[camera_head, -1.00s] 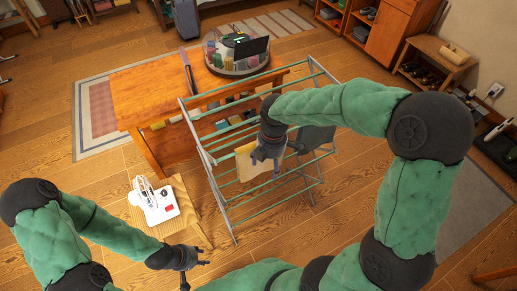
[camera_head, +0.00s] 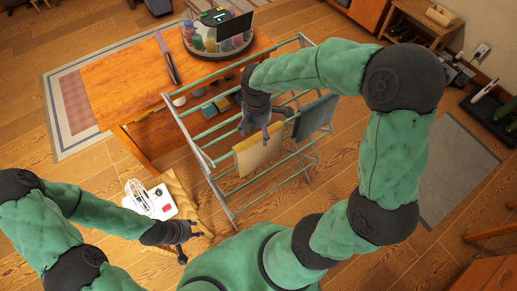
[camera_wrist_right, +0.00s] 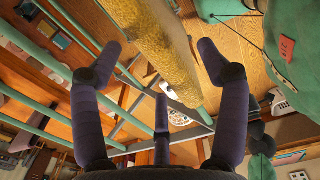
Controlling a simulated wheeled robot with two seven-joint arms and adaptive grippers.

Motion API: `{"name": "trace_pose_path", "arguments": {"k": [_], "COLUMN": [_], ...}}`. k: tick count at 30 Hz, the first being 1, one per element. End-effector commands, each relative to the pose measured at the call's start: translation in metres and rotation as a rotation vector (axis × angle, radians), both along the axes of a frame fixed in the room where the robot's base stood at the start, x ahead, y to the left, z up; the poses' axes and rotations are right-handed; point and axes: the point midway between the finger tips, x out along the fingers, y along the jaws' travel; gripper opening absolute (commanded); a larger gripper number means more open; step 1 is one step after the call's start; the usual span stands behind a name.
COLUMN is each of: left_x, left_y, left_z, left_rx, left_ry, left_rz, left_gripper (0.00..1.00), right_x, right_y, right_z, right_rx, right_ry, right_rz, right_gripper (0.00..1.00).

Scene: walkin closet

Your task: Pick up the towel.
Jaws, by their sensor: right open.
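A yellow towel (camera_head: 258,153) hangs over a bar of the green and grey drying rack (camera_head: 207,160). A grey-blue towel (camera_head: 316,117) hangs on the rack to its right. My right gripper (camera_head: 263,130) is open at the upper edge of the yellow towel. In the right wrist view, the yellow towel (camera_wrist_right: 166,48) runs between the spread fingers of my right gripper (camera_wrist_right: 160,62), which are not closed on it. My left gripper (camera_head: 190,245) is open and empty, low at the left, beside a small wooden stand.
A wooden table (camera_head: 128,88) stands behind the rack, with a round organizer (camera_head: 218,38) on it. A white device (camera_head: 150,199) sits on the small wooden stand (camera_head: 186,198). A grey mat (camera_head: 455,170) lies at the right. Floor is clear between the rack and the mat.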

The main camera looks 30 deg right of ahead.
Motion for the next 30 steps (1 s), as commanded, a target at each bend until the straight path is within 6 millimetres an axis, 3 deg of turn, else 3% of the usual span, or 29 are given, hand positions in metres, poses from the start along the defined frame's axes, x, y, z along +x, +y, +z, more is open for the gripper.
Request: {"name": "trace_pose_path", "arguments": {"k": [7, 16, 24, 30], "left_x": [0.001, 0.001, 0.001, 0.001], "left_y": [0.0, 0.0, 0.0, 0.0], "left_z": [-0.003, -0.011, -0.01, -0.01], "left_rx": [0.0, 0.0, 0.0, 0.0], "left_ry": [-0.001, -0.001, -0.001, -0.001], "left_rz": [0.0, 0.0, 0.0, 0.0], "left_gripper": [0.4, 0.4, 0.4, 0.4], "right_x": [0.001, 0.004, 0.004, 0.004], "right_y": [-0.001, -0.005, -0.005, -0.005], "right_z": [-0.014, -0.053, -0.056, -0.056], "right_rx": [0.001, 0.001, 0.001, 0.001], "right_ry": [0.003, 0.002, 0.0, 0.0], "right_rz": [0.0, 0.001, 0.001, 0.0], "right_gripper": [0.75, 0.75, 0.75, 0.19]}}
